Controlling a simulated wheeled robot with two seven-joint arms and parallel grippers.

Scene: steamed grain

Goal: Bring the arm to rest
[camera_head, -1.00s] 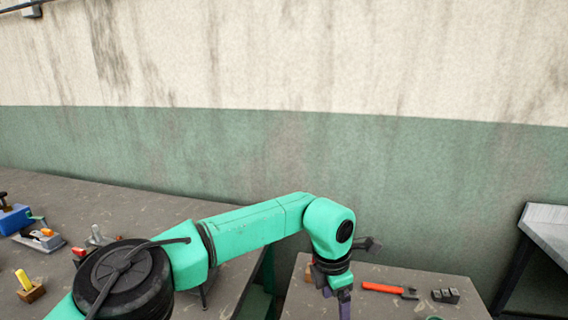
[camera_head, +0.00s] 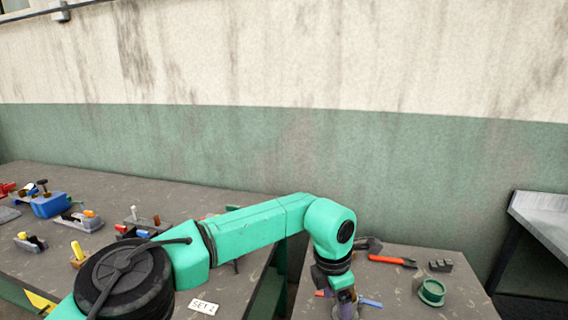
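My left arm, green with black joints, comes in from the lower left and reaches across to the right. Its wrist bends down over the smaller table (camera_head: 390,300). My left gripper (camera_head: 346,306) hangs at the bottom edge of the picture, partly cut off, so I cannot see whether its fingers are apart or whether it holds anything. My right gripper and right arm are out of the picture.
On the smaller table are a red-handled tool (camera_head: 392,260), a dark block (camera_head: 440,265), a green round dish (camera_head: 431,292) and a blue item (camera_head: 371,302).

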